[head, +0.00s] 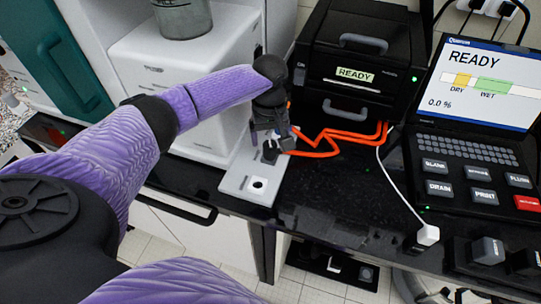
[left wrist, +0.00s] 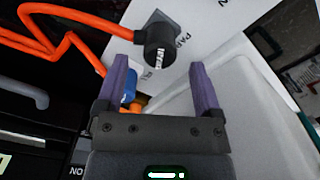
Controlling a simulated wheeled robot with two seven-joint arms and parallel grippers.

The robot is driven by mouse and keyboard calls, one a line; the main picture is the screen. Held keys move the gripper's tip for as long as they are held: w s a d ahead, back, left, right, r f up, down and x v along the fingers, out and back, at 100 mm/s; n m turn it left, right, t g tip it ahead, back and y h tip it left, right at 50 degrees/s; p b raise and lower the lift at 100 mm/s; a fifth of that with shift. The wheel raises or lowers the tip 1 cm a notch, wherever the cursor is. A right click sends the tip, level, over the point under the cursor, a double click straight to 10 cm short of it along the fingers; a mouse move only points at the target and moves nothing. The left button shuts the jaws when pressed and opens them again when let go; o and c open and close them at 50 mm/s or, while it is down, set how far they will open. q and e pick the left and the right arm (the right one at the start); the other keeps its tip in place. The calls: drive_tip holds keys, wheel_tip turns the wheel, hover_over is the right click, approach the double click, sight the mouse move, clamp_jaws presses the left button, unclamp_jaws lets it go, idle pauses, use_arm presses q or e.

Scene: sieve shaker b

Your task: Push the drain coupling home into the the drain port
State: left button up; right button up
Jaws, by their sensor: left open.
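A pale plate (head: 236,184) lies at the bench's front edge. A dark-rimmed port (head: 257,185) with a white centre is on its near end; I take it for the drain port. My left gripper (head: 270,150) is over the plate's far part, pointing down. In the left wrist view its two purple fingers (left wrist: 160,66) are apart and nothing is gripped. A black round fitting with a metal end (left wrist: 158,42), apparently the drain coupling, shows just beyond the fingertips, with an orange hose at its side. A blue piece (left wrist: 129,86) shows partly behind one finger.
Orange hoses (head: 335,140) run from the black device (head: 352,65) to the plate. A white cabinet (head: 160,62) stands close at left. A keypad and screen (head: 478,85) are at right, with a white cable and plug (head: 428,235). Dark bench right of the plate is partly clear.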

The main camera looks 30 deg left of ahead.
sight(270, 144)
use_arm(q)
wheel_tip(270, 144, down, 2)
drive_tip(key=shift+b, duration=0.6)
drive_tip(key=shift+f, duration=0.35)
wheel_tip(270, 144, down, 2)
drive_tip(key=shift+f, duration=0.1)
use_arm(e)
wheel_tip(270, 144, down, 2)
drive_tip(key=shift+f, duration=0.15)
drive_tip(key=shift+r, duration=0.2)
use_arm(q)
drive_tip(key=shift+p, duration=0.4)
use_arm(e)
drive_tip(key=shift+r, duration=0.25)
drive_tip(key=shift+r, duration=0.15)
use_arm(q)
drive_tip(key=shift+p, duration=0.4)
use_arm(e)
drive_tip(key=shift+r, duration=0.2)
